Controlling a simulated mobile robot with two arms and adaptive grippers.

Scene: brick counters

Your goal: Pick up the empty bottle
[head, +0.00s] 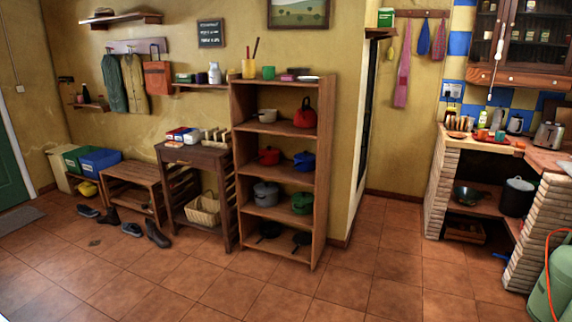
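Neither of my grippers is in view. I cannot tell which thing is the empty bottle. A small yellow-green bottle-like container (482,119) stands on the brick counter at the right, near the back wall. A paler upright container (497,119) is close beside it. Both are too small to tell whether they are empty. A dark bottle-like shape (86,94) stands on a small wall shelf at the far left.
The brick counter (441,158) also holds a toaster (548,136) and a kettle (515,124). A wooden shelf unit (238,160) with pots stands at centre. Shoes lie at left. A green gas cylinder (556,285) is at lower right. The middle tiled floor is clear.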

